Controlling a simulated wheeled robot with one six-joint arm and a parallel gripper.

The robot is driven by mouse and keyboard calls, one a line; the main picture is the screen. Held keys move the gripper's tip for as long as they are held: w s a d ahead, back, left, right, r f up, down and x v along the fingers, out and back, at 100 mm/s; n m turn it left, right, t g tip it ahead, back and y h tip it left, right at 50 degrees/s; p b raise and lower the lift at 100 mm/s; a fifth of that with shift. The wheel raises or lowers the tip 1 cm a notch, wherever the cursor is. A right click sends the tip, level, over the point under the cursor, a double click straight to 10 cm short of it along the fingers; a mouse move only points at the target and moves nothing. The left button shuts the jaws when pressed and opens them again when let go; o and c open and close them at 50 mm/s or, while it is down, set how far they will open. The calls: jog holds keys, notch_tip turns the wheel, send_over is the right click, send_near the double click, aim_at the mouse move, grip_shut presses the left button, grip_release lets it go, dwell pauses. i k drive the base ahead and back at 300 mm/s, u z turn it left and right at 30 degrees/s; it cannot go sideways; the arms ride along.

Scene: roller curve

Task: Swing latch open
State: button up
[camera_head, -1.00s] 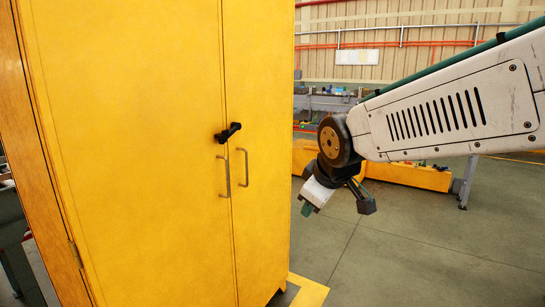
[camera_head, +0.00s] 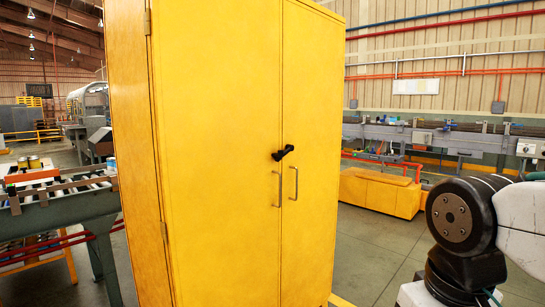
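The latch (camera_head: 283,153) is a small black handle on the front of a tall yellow cabinet (camera_head: 220,110). It lies at a slight tilt, its right end higher, across the seam between the two doors, just above two metal pull handles (camera_head: 287,188). Both doors look shut. My arm's dark wrist joint shows at the lower right, well to the right of the cabinet and apart from the latch. Below it a white part of my arm is cut off by the bottom edge. My gripper's fingers are out of view.
A roller conveyor (camera_head: 70,195) with items on it stands left of the cabinet. A low yellow box (camera_head: 380,193) and a long workbench (camera_head: 440,140) stand behind on the right. The floor (camera_head: 375,250) between the cabinet and my arm is clear.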

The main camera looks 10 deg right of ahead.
aim_at(288, 148)
jog(key=z, duration=0.1)
jog(key=i, duration=1)
jog(key=z, duration=0.45)
